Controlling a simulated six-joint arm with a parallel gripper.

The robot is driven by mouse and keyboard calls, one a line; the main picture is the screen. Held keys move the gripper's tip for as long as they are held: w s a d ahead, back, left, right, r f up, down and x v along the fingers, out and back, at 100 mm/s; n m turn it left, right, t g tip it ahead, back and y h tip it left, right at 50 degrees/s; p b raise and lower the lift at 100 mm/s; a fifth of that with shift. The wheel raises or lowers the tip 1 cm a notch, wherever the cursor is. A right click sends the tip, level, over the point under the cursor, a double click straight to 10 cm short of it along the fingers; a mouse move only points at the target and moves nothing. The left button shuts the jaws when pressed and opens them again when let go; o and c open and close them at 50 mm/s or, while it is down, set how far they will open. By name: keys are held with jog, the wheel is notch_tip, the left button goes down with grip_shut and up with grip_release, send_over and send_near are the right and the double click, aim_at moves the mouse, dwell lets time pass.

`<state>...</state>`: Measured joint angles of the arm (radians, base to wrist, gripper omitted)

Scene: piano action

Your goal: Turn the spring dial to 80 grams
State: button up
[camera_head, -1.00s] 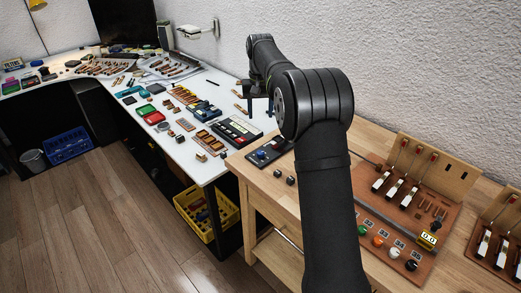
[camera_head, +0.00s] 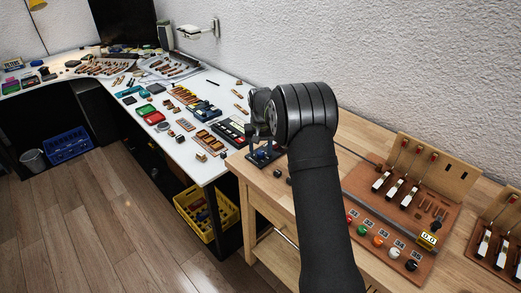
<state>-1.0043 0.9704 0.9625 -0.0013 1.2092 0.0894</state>
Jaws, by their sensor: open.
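A wooden board (camera_head: 366,202) on the wooden bench carries a row of small knobs along its front edge: red (camera_head: 353,214), green (camera_head: 362,230), orange (camera_head: 378,241), white (camera_head: 394,253) and black (camera_head: 411,265). Small number labels lie beside them. I cannot tell which dial is the spring dial, and no 80-gram mark can be read. A dark plate (camera_head: 262,157) lies at the bench's left end, partly covered by my gripper (camera_head: 256,143). My gripper is open, points down over this plate, and is partly hidden by my arm. I cannot tell whether it touches anything there.
A yellow display (camera_head: 429,239) reading 0.0 stands on the board, near several upright red-tipped levers. Another lever board (camera_head: 501,240) is at the right edge. The white table (camera_head: 222,82) at left holds many small parts and cases. My arm covers the middle of the bench.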

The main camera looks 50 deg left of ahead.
jog(key=c, duration=1)
jog(key=shift+n, duration=3)
jog(key=o, duration=1)
